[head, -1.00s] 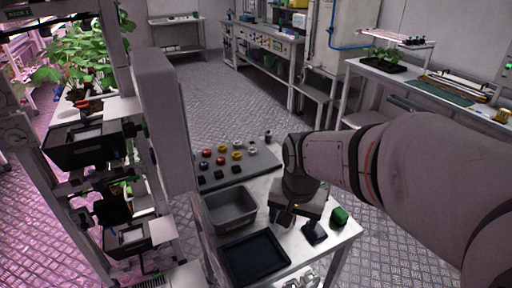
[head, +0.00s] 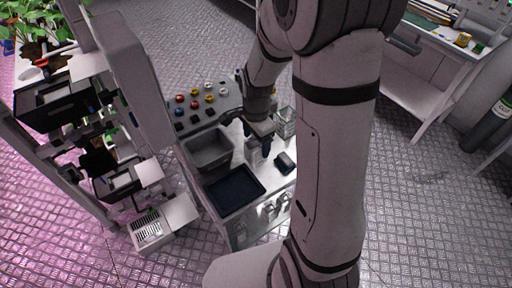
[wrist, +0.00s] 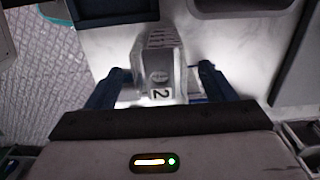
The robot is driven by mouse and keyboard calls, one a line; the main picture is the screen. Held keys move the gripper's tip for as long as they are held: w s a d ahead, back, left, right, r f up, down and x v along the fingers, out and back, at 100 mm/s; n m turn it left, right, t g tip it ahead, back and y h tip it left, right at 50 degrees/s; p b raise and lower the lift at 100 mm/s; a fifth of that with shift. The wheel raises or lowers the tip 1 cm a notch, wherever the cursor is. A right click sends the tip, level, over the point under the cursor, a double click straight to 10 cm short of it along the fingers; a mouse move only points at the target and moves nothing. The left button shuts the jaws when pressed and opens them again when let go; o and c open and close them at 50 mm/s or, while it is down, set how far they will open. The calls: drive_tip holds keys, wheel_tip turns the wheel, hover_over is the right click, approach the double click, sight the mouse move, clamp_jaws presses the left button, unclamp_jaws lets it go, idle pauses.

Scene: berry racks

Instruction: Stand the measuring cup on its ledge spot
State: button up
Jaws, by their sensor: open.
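A pale, grey-white vessel with scale-like lines and a "2" label (wrist: 158,75), which looks like the measuring cup, stands between my fingers in the wrist view. In the head view a whitish shape (head: 252,152) under the gripper appears to be the same thing, partly hidden by the fingers. My gripper (wrist: 158,88) is open, with one blue finger on each side of the vessel and a gap visible on both sides. It also shows in the head view (head: 258,145), low over the white table. I cannot make out the ledge spot.
A grey bin (head: 226,158) and a dark tray (head: 235,188) lie left of the gripper. A small dark block (head: 285,163) is close on its right. A panel with coloured knobs (head: 203,113) lies behind. A shelving rack (head: 145,85) stands at left.

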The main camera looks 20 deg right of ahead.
wheel_tip(320, 180, down, 2)
drive_tip(key=c, duration=1.2)
drive_tip(key=shift+o, duration=0.2)
drive_tip(key=shift+r, duration=0.15)
wheel_tip(320, 180, up, 18)
drive_tip(key=b, duration=0.1)
drive_tip(key=shift+b, duration=0.3)
